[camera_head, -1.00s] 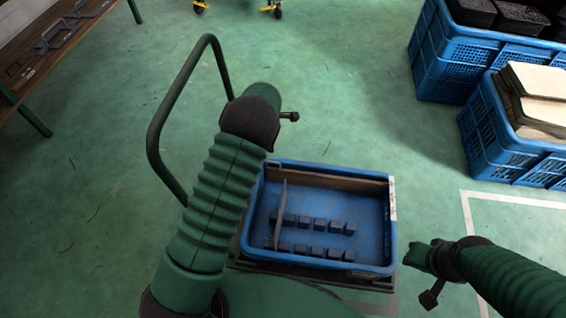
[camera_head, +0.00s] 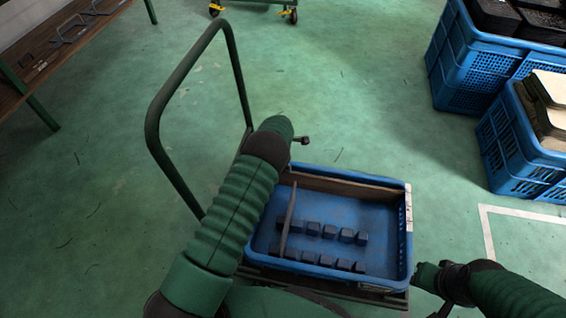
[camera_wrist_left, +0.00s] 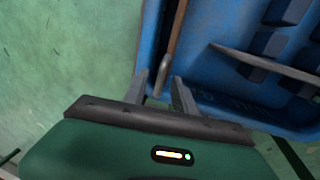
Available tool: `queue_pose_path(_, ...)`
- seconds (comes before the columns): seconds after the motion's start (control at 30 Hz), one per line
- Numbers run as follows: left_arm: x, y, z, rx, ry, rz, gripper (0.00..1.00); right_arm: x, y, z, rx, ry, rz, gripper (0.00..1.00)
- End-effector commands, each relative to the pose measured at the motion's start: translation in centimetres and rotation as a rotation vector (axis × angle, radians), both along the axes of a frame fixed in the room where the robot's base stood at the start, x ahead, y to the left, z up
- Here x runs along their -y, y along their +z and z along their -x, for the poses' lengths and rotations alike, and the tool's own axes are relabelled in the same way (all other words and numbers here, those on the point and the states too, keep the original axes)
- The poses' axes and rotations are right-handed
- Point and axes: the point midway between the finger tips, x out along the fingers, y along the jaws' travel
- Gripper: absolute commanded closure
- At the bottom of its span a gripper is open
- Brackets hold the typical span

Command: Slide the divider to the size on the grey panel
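A blue tray (camera_head: 412,240) holds two rows of small dark blocks (camera_head: 330,231). A thin grey divider (camera_head: 289,220) stands across it near its left end; it also shows in the left wrist view (camera_wrist_left: 265,62), right of the fingers and apart from them. In that view a brown strip (camera_wrist_left: 177,45) along the tray's inner wall runs down between the fingertips; I cannot tell the depth. My left arm hides this gripper in the head view. I cannot make out a grey panel.
The tray sits on a cart with a tall green handle (camera_head: 153,130) behind my left arm. A white label (camera_head: 408,208) is on the tray's right wall. Blue crates (camera_head: 480,75) stand at upper right, a brown bench (camera_head: 55,55) at upper left.

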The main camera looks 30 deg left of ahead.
Motion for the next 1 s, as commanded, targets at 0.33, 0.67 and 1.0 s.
queue_pose_path(0.33, 0.01, 0.02, 0.0, 0.0, -0.001, 0.0, 1.0, 0.0, 0.01, 0.0, 0.0, 0.0, 0.0, 0.7)
queue_pose_path(0.67, 0.0, 0.05, -0.02, 0.001, -0.001, 0.0, 1.0, 0.0, 0.01, 0.0, 0.0, 0.0, 0.0, 0.7)
queue_pose_path(1.0, 0.0, 0.06, -0.05, 0.001, -0.001, 0.0, 1.0, 0.0, 0.01, 0.0, 0.0, 0.0, 0.0, 0.7)
